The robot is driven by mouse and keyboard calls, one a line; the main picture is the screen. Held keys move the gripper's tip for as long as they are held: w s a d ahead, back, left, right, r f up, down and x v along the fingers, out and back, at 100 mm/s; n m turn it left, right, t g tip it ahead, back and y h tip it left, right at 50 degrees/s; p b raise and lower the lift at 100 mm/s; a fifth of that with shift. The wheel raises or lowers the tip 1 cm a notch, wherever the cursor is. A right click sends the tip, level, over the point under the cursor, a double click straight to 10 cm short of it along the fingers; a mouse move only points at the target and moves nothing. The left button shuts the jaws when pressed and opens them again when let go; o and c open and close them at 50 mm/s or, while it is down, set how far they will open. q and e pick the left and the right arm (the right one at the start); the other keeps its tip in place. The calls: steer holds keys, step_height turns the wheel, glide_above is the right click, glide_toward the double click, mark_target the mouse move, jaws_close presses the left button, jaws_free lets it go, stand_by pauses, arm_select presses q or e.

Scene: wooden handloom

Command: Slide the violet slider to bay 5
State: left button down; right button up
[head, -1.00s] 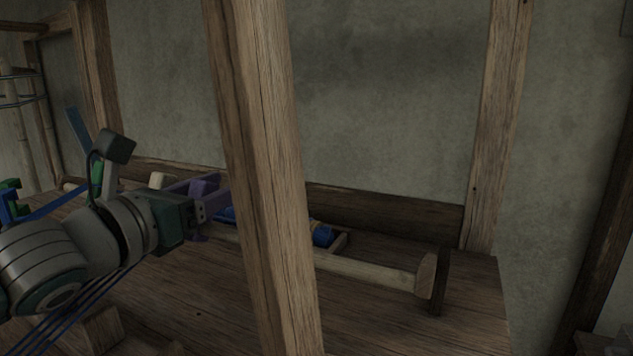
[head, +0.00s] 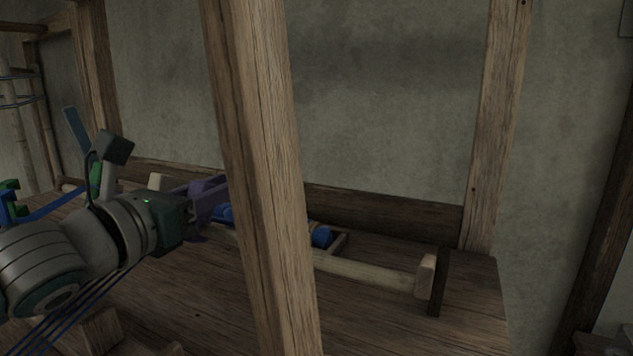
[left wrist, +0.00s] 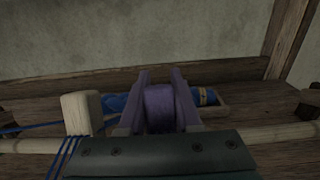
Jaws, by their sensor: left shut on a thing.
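The violet slider (left wrist: 160,108) sits between the two fingers of my left gripper (left wrist: 160,80), which are shut on it. In the head view the slider (head: 204,187) shows at the fingers of my left gripper (head: 212,192), just left of the near wooden post. A pale round rail (head: 365,272) runs left to right at this place. It also shows on both sides of the gripper in the left wrist view (left wrist: 262,135). The slider's lower part is hidden by the gripper body. I see no bay numbers. My right gripper is out of view.
A thick wooden post (head: 262,180) hides part of the rail in the head view. A pale block (left wrist: 78,113) stands left of the slider. A blue roll (left wrist: 203,97) lies behind it. A block (head: 426,277) ends the rail at right.

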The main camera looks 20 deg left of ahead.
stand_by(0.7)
arm_select(q)
steer(key=s+d, duration=0.1)
steer(key=d, duration=1.3)
steer(key=shift+s+d+f, duration=0.1)
steer(key=c, duration=0.6)
jaws_free()
steer(key=s, duration=1)
steer(key=shift+a+p, duration=0.4)
steer(key=shift+a, duration=0.05)
